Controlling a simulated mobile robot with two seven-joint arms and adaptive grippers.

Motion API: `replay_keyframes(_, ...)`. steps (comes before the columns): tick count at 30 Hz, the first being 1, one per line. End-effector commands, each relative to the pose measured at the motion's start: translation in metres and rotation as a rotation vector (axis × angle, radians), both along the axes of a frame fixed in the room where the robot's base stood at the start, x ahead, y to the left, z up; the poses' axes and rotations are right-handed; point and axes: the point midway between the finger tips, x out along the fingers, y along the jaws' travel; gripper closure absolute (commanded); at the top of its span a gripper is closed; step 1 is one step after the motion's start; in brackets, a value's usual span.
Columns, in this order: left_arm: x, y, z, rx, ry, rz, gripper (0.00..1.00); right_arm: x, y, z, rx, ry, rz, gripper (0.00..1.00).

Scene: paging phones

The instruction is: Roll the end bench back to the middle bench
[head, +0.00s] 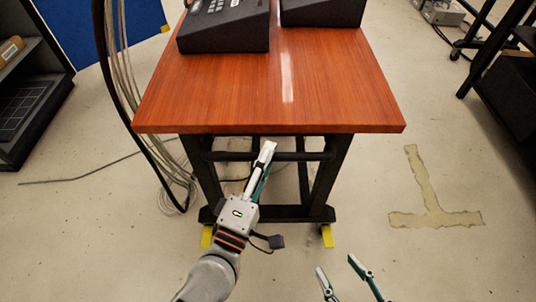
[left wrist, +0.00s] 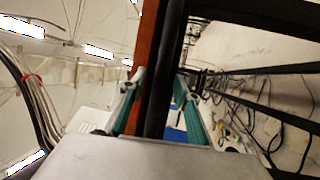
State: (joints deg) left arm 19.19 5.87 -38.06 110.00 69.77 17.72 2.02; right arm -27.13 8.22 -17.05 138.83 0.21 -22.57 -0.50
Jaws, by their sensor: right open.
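The end bench has a reddish-brown wooden top (head: 270,95) on a black frame (head: 265,212) with yellow feet or casters. A black crossbar (head: 305,156) runs under its near edge. My left gripper (head: 268,149) is at this crossbar, below the top's edge. In the left wrist view the left gripper (left wrist: 160,85) has its fingers on either side of a black bar; whether they press on it cannot be told. My right gripper (head: 336,263) is open and empty, low in front of the bench's right side. The middle bench cannot be made out.
Two dark desk phones (head: 228,26) sit at the bench's far end. Cables (head: 125,75) hang along the left side to the floor. A dark shelf (head: 38,85) stands left, black furniture (head: 505,75) right. Floor by the tape mark (head: 432,195) is clear.

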Motion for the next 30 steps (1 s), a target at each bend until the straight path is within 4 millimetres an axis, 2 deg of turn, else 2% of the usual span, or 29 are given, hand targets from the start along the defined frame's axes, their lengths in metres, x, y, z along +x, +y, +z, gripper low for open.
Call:
replay_keyframes(11,0.007,-0.003,0.001,0.001,0.001,0.0,0.68,-0.001,-0.001,-0.002,-0.004,0.005,-0.001,0.54)
replay_keyframes(15,0.006,-0.003,0.001,0.001,0.001,0.0,1.0,-0.002,-0.001,-0.002,-0.004,0.007,-0.001,0.54)
replay_keyframes(23,0.009,-0.003,0.001,0.002,-0.001,0.0,1.0,-0.002,-0.001,-0.002,-0.004,0.007,-0.001,0.54)
replay_keyframes(26,0.016,-0.003,0.002,0.002,-0.003,0.0,1.0,-0.001,-0.002,0.001,-0.005,0.001,0.0,0.54)
replay_keyframes(30,0.037,-0.002,0.006,0.003,-0.008,0.002,1.0,0.001,-0.003,0.004,-0.013,-0.006,0.001,0.54)
